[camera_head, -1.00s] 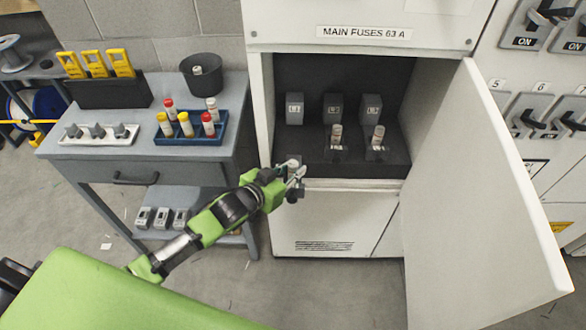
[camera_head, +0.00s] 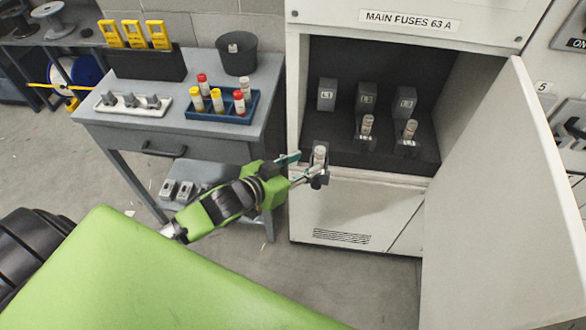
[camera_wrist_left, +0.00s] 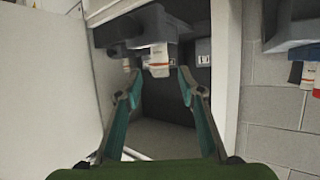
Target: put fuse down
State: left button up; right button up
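A white fuse (camera_head: 319,156) stands upright in the leftmost dark holder (camera_head: 318,177) at the front edge of the open cabinet, below the block marked L1. My left gripper (camera_head: 300,168) is just left of it, with its fingers apart and empty. In the left wrist view, which looks upside down, the fuse (camera_wrist_left: 159,58) sits in its holder beyond the two spread fingertips (camera_wrist_left: 158,84), and neither finger seems to touch it. Two more fuses stand in the holders to the right, one (camera_head: 367,124) under the middle block and one (camera_head: 410,129) under the right block. My right gripper is not in view.
The cabinet door (camera_head: 490,200) stands open on the right. Floor shows below the cabinet.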

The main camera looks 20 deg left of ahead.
pick_arm(q)
jog(key=shift+v, duration=2.05)
jog(key=s+a+f+n+g+y, duration=0.1)
jog(key=s+a+f, duration=0.15)
jog(key=f, duration=0.65)
jog(key=s+a+f+g+y, duration=0.15)
jog(key=a+f, duration=0.25)
jog(key=f, duration=0.5)
jog(key=s+a+f+n+g+y, duration=0.1)
jog(key=a+f, duration=0.2)
jog(key=f, duration=0.5)
jog(key=s+f+g, duration=0.4)
jog(key=s+f, duration=0.9)
jog(key=f, duration=0.2)
jog(key=s+d+f+g, duration=0.1)
jog(key=s+d+f, duration=0.1)
jog(key=s, duration=0.5)
jog(key=s+d+f+g, duration=0.2)
jog(key=s+f, duration=0.3)
jog(key=s, duration=0.2)
jog(key=s+d+f+g, duration=0.1)
jog(key=s+f, duration=0.3)
jog(key=s, duration=0.4)
jog(key=shift+d+m+y, duration=0.35)
jog(key=shift+d+m, duration=0.05)
jog(key=shift+d, duration=0.45)
jog(key=shift+r, duration=0.1)
